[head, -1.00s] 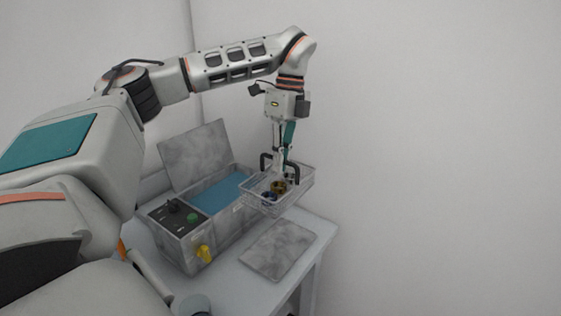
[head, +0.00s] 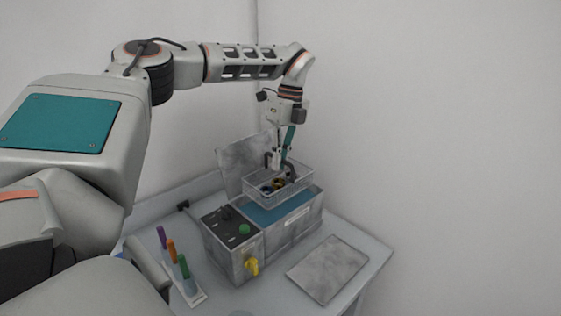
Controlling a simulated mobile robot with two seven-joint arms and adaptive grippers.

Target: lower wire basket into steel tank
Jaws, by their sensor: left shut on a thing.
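The wire basket (head: 277,196) hangs level from my left gripper (head: 278,160). The gripper points down and is shut on the basket's dark handle. Small gold and dark blue parts (head: 270,185) lie in the basket. The basket is above the back part of the steel tank (head: 291,231), which holds blue liquid (head: 258,214). From this angle I cannot tell how much gap there is between basket and liquid. The tank's raised lid (head: 240,163) stands open behind it. My right gripper is not in view.
The tank's control box (head: 232,238) has black knobs, a green button and a yellow valve (head: 252,267). A grey plate (head: 328,268) lies at the table's right. A rack (head: 190,290) with purple, orange and green items stands at the front left.

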